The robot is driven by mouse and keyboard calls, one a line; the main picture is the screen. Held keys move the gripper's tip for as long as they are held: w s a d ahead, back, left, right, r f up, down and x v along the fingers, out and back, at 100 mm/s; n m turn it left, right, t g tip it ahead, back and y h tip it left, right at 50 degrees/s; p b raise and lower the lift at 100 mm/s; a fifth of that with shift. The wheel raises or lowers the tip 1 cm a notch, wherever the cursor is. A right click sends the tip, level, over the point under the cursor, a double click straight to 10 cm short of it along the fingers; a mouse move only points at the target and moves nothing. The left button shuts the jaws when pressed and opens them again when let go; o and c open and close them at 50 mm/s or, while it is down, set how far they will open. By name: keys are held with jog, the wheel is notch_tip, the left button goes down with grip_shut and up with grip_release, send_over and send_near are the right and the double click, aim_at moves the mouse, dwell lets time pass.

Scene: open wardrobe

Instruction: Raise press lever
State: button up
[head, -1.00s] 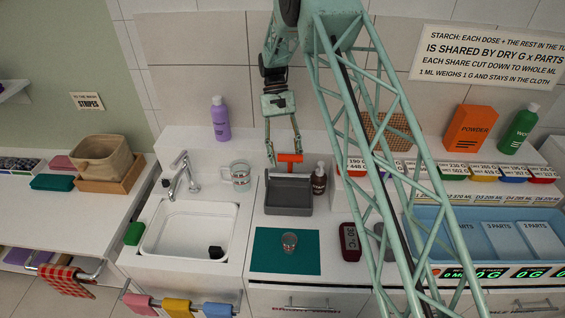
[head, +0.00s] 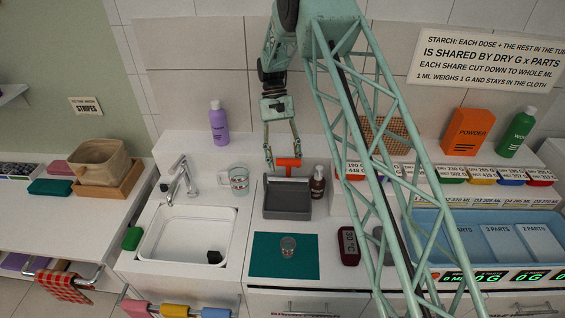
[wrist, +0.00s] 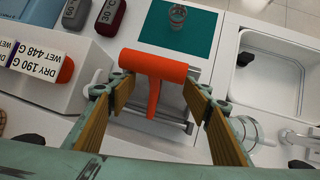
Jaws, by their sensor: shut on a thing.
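The press (head: 288,205) is a dark grey box-like unit on the counter, right of the sink. Its lever (head: 288,162) is an orange T-shaped handle standing up at the back of the press. My gripper (head: 283,163) reaches down from above and is shut on the lever, with a finger at each end of the crossbar. In the wrist view the orange lever (wrist: 153,66) lies between my fingers (wrist: 157,92), its stem pointing toward the camera side. The press (wrist: 150,118) shows partly behind it.
A dark soap bottle (head: 317,182) stands close right of the press, and a glass jug (head: 239,179) stands to its left. A small glass (head: 288,246) sits on a teal mat (head: 262,262) in front. The sink (head: 187,236) is at left. A white raised shelf block (wrist: 45,75) is near my gripper.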

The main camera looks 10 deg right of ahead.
jog(key=shift+s+d+r, duration=0.2)
jog(key=shift+d, duration=0.4)
jog(key=o, duration=0.8)
jog(key=shift+c, duration=0.2)
jog(key=o, duration=0.6)
jog(key=shift+d, duration=0.45)
jog(key=shift+c, duration=0.2)
jog(key=o, duration=0.4)
jog(key=shift+s+r, duration=0.1)
jog(key=shift+r, duration=0.05)
jog(key=shift+a, duration=0.25)
jog(key=shift+w+a, duration=0.1)
jog(key=shift+w, duration=0.1)
jog(key=shift+w+r, duration=0.15)
jog(key=v, duration=1.1)
